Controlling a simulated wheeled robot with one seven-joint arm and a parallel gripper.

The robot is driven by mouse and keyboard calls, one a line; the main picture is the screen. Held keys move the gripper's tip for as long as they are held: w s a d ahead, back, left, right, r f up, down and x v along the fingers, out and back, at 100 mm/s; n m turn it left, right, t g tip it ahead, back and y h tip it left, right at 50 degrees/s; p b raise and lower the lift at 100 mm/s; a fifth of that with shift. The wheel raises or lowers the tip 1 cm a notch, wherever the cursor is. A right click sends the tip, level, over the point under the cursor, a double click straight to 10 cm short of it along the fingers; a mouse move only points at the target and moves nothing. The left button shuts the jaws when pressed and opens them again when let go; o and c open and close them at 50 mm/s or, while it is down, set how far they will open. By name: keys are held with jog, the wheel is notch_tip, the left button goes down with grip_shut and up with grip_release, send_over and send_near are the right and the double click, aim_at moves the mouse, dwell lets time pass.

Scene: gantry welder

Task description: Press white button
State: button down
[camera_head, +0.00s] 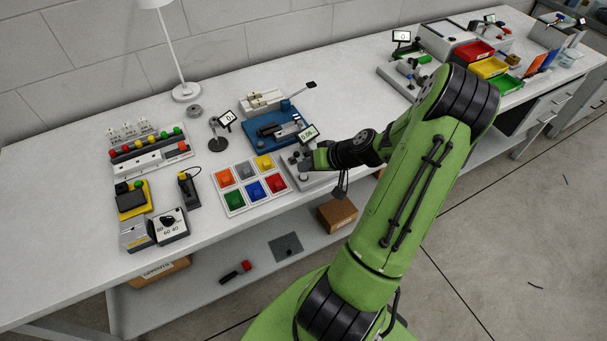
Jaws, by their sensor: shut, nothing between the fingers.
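A white panel (243,210) on the bench carries six coloured square buttons in two rows. The white button (245,172) looks pale grey-white and is in the middle of the back row. The orange button (225,178) is to its left and the yellow button (264,162) to its right. Green, blue and red buttons form the front row. My gripper (303,166) is shut and empty, to the right of the panel and apart from the white button. It is small here, over a grey device with a small display (308,133), and hides part of that device.
A blue device (275,124) stands behind the panel. A black-and-yellow box (132,199), a dial box (168,224) and a small black stand (188,190) are to its left. A lamp (186,92) stands at the back.

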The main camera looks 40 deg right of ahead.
jog(key=shift+f, duration=0.15)
jog(key=shift+f+b, duration=0.3)
jog(key=shift+b, duration=0.15)
jog(key=shift+f+b, duration=0.45)
jog(key=shift+b, duration=0.05)
dwell(0.3)
jog(key=shift+r+p, duration=0.6)
jog(key=shift+r, duration=0.3)
jog(key=shift+r, duration=0.1)
notch_tip(320, 180, up, 5)
jog(key=p, duration=0.3)
jog(key=shift+p, duration=0.35)
dwell(0.4)
